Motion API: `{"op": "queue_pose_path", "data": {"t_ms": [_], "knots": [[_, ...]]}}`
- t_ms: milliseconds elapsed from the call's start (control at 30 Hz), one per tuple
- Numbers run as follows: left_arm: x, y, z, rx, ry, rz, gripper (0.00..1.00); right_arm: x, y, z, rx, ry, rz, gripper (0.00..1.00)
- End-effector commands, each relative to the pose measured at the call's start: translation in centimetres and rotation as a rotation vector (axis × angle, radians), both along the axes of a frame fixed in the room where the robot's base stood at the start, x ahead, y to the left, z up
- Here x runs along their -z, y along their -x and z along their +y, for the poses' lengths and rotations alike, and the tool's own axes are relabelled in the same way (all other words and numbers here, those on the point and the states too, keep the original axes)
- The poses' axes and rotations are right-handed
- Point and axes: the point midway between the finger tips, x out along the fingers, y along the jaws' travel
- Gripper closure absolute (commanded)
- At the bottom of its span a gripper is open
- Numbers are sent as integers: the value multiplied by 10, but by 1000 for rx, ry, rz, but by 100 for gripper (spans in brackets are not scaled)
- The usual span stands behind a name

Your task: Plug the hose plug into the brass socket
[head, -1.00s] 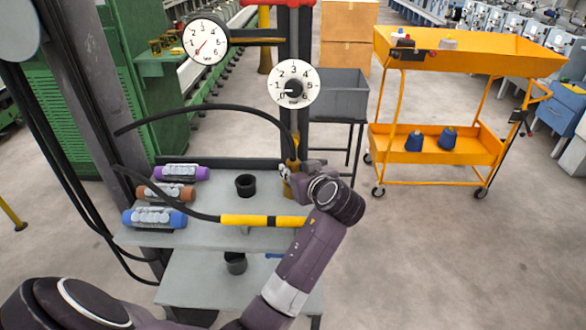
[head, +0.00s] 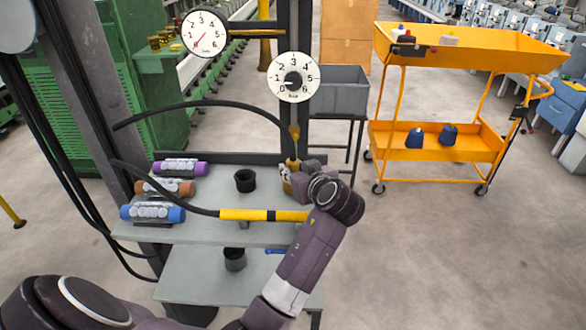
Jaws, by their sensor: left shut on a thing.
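My left gripper (head: 289,181) reaches in from the right side of its bent arm and is shut on a small brass-coloured piece, apparently the hose plug, mostly hidden by the fingers. A black hose (head: 205,104) arcs from the left and comes down at this piece. A brass fitting (head: 294,132), apparently the brass socket, stands on the dark post just above the gripper. I cannot tell whether plug and socket touch. My right gripper is not in view.
Purple, brown and blue cylinders (head: 153,213) lie at the left of the grey shelf. A black cup (head: 245,181) stands mid-shelf. A yellow-and-black sleeve (head: 245,215) on another hose crosses the front. Two gauges (head: 293,78) hang above. A yellow trolley (head: 440,140) stands right.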

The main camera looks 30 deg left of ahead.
Motion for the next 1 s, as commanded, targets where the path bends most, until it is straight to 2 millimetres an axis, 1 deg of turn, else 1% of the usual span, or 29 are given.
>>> {"op": "queue_pose_path", "data": {"t_ms": [33, 200, 467, 567, 667, 900, 1000], "knots": [[0, 0, 0, 0, -1, -1, 75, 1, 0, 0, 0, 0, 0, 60], [0, 0, 0, 0, 0, 0, 56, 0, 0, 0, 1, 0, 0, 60], [1, 0, 0, -1, 0, 2, 55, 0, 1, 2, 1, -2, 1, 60], [-4, 0, 0, -1, 1, -2, 55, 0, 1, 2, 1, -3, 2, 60], [-18, -1, 0, -1, 1, -5, 55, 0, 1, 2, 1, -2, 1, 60], [-65, -1, -1, 0, 3, -6, 55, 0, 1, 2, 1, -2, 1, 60], [-81, -1, -1, 0, 2, -5, 55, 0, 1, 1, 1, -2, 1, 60]]}}
